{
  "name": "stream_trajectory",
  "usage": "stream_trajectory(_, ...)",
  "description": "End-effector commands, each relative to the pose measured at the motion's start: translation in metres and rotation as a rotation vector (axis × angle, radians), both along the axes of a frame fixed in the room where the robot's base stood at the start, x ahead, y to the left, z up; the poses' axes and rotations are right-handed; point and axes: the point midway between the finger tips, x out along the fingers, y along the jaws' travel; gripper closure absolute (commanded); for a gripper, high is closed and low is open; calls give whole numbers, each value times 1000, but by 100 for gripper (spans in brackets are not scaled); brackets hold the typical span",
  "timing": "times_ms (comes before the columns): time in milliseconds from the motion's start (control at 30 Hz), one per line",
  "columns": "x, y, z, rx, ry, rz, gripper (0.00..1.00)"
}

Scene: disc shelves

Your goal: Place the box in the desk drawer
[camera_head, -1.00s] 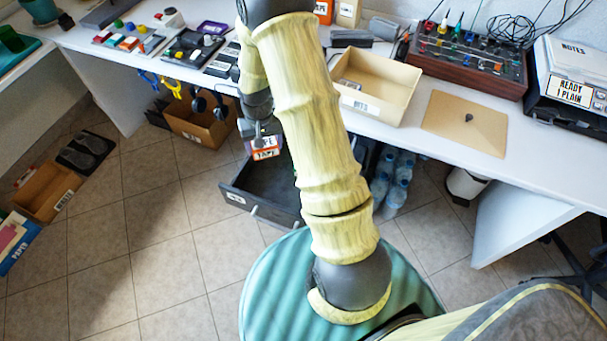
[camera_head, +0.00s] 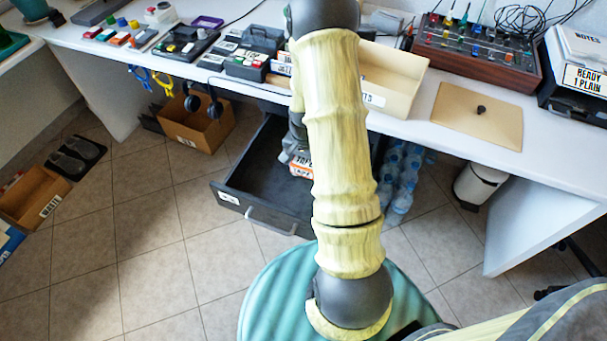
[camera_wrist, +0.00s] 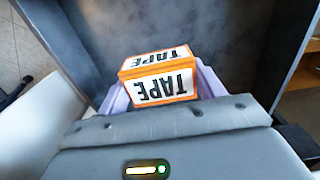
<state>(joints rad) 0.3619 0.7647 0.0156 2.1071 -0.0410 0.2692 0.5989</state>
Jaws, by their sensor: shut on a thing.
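The box is orange and white and marked TAPE (camera_wrist: 160,80); in the head view it also shows, partly hidden behind my arm (camera_head: 301,166). My gripper (camera_head: 296,160) is shut on the box, with pale purple fingers on both sides of it in the wrist view. The dark grey desk drawer (camera_head: 232,192) is pulled out under the desk, with a light handle at its front. The box is over or within the drawer's right part; I cannot tell whether it touches the bottom. The visible left part of the drawer is empty.
The white desk (camera_head: 400,122) overhangs the drawer's back.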

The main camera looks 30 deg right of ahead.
Motion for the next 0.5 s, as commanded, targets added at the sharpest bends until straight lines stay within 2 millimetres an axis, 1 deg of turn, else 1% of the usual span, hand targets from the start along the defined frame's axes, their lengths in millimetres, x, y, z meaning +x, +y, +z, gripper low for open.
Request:
stream_trajectory(33, -1, 0, -10, 1, 3, 0, 55)
stream_trajectory(200, -1, 1, -42, 2, 4, 3, 55)
stream_trajectory(267, -1, 1, -51, 2, 4, 2, 55)
stream_trajectory(367, 0, 0, -58, 1, 1, 1, 55)
stream_trajectory(500, 0, 0, -57, 0, 0, 2, 55)
